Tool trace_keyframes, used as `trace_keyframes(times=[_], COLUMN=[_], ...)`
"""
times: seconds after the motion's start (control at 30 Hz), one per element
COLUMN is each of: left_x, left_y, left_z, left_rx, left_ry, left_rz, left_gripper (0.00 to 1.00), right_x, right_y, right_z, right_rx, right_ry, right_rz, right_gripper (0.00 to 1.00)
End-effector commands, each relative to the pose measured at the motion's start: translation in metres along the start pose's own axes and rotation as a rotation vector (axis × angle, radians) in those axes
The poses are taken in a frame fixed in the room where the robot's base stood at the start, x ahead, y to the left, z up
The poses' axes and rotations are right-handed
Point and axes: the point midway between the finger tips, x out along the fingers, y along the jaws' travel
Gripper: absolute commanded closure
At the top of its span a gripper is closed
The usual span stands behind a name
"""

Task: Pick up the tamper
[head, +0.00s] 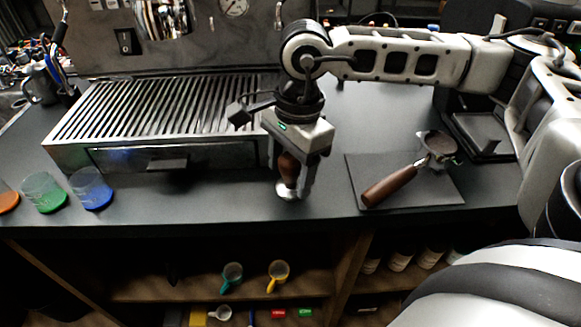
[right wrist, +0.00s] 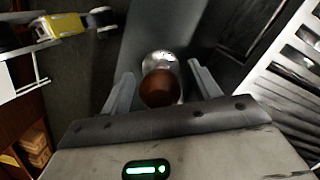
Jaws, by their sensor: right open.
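The tamper (head: 287,170) stands on the dark counter near its front edge, with a brown wooden handle and a silver metal base. My right gripper (head: 291,187) points down over it, with a finger on either side of the handle. In the right wrist view, the tamper's round brown handle top (right wrist: 160,88) lies between the two open fingers of the gripper (right wrist: 160,82), with its shiny base beyond. A gap shows between the handle and each finger. My left gripper is not in view.
A portafilter (head: 392,184) with a wooden handle lies on a dark mat (head: 440,195) right of the tamper. The espresso machine's slatted drip tray (head: 160,110) is at left. Clear cups with coloured bases (head: 92,190) stand at the far left. Shelves lie below the counter.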

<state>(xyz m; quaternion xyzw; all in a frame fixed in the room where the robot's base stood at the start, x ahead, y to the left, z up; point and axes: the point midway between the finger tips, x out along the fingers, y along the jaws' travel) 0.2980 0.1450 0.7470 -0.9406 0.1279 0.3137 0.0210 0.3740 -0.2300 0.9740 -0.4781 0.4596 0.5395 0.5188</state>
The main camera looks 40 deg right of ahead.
Motion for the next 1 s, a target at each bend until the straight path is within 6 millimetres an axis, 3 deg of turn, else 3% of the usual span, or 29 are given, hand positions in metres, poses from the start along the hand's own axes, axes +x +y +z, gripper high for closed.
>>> trace_keyframes(times=[0.1, 0.33, 0.5, 0.57, 1.0], left_x=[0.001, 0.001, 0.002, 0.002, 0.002], left_y=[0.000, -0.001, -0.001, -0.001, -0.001], left_z=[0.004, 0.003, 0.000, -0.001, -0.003], left_rx=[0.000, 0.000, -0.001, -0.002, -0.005], left_ry=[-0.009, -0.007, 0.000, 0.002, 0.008], left_rz=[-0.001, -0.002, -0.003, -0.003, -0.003], left_gripper=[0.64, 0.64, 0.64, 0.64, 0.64], right_x=[0.009, 0.011, 0.010, 0.010, -0.002], right_y=[0.000, 0.000, 0.000, 0.000, -0.001], right_z=[0.000, 0.000, 0.000, 0.000, 0.002], right_rx=[0.000, 0.001, 0.001, 0.001, 0.001], right_ry=[0.000, 0.000, 0.000, 0.000, -0.001], right_rz=[0.001, 0.000, 0.000, 0.000, -0.004], right_gripper=[0.38, 0.38, 0.85, 1.00, 1.00])
